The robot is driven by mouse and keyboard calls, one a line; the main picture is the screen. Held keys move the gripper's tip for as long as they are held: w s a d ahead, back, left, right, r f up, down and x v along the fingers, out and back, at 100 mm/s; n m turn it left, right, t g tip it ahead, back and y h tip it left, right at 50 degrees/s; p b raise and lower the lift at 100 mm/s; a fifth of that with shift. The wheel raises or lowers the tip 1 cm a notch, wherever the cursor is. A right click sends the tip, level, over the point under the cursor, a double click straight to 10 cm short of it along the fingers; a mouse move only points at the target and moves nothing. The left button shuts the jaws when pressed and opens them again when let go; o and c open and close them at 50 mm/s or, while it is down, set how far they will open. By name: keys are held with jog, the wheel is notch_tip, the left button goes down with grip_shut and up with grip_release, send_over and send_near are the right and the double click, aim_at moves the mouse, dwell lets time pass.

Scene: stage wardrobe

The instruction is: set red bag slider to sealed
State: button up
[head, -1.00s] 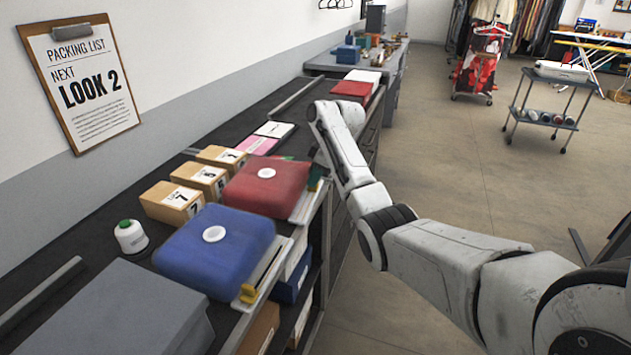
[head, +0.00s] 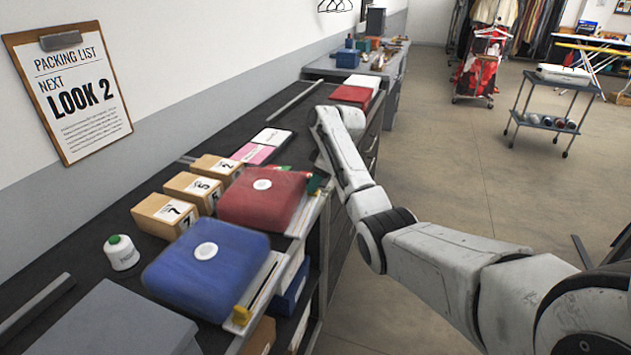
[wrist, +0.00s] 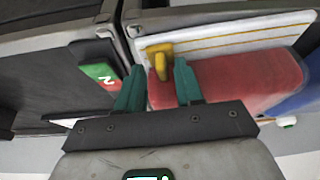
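The red bag (head: 262,198) lies on the dark counter behind the blue bag, with a white strip along its right side. In the wrist view the red bag (wrist: 245,85) shows below its white lined strip (wrist: 235,35). Its yellow slider (wrist: 159,62) sits at the strip's left end. My gripper (wrist: 160,72) has two teal fingers, spread apart, with the slider in line with the gap between them. I cannot tell whether a finger touches it. In the head view only a bit of my gripper (head: 316,184) shows beside the red bag's far right corner.
The blue bag (head: 205,265) has its own yellow slider (head: 241,315) at its near end. A green and red tag (wrist: 100,77) is left of the fingers. Open floor lies right.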

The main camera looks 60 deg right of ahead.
jog(key=v, duration=1)
jog(key=shift+r, duration=0.4)
jog(key=shift+s, duration=0.1)
